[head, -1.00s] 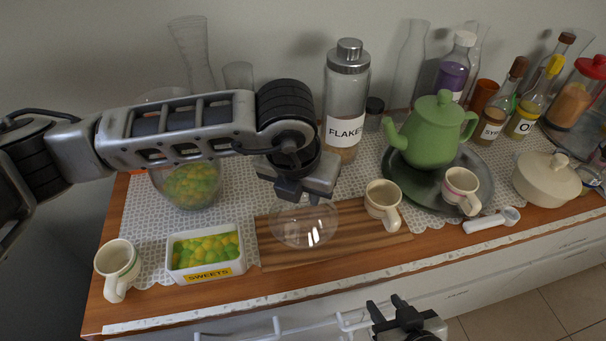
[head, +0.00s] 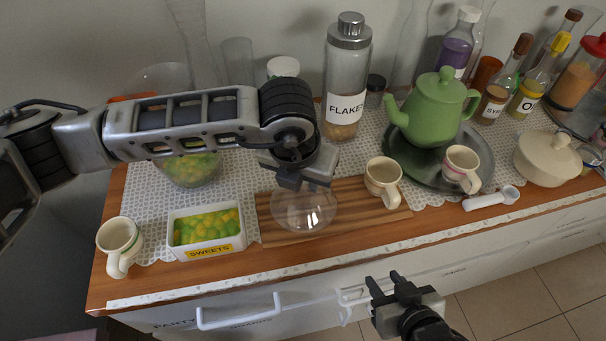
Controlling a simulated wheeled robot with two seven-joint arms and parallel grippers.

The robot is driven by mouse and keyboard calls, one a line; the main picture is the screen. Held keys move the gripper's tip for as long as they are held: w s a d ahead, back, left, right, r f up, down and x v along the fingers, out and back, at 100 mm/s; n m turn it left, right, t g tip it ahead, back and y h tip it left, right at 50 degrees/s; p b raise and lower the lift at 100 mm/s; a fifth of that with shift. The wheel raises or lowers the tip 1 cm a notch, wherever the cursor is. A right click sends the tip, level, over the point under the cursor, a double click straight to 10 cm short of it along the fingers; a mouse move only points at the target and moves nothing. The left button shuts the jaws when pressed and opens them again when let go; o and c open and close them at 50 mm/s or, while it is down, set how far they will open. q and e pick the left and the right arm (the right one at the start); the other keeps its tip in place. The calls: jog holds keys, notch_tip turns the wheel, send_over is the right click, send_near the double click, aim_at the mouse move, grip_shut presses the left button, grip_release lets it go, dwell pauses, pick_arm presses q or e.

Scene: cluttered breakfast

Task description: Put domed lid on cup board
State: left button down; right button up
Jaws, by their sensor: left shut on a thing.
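The clear domed lid (head: 303,214) hangs below my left gripper (head: 303,184), which is shut on its top. The lid shows over the left half of the striped wooden board (head: 345,214). I cannot tell if its rim touches the wood. A cream cup (head: 383,179) stands on the right part of the board, just right of the lid. My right gripper (head: 388,286) is in front of the counter at the drawers, empty, its two fingers apart.
A white sweets box (head: 210,250) and another cup (head: 119,243) stand left of the board. The flakes jar (head: 346,75) stands behind it. A tray (head: 425,168) with a green teapot (head: 434,108) and a cup (head: 462,166) is to the right, near a white scoop (head: 492,199).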

pick_arm(q)
jog(key=shift+f, duration=0.45)
jog(key=c, duration=0.5)
grip_release()
jog(key=shift+r, duration=7.1)
jog(key=shift+s+d+f, duration=0.1)
jog(key=shift+s+d, duration=0.55)
jog(key=shift+s, duration=1.95)
jog(key=shift+s+d, duration=0.7)
jog(key=shift+s, duration=1.85)
jog(key=shift+s+d+f, duration=0.1)
jog(key=shift+s+d, duration=0.55)
jog(key=shift+s, duration=1.95)
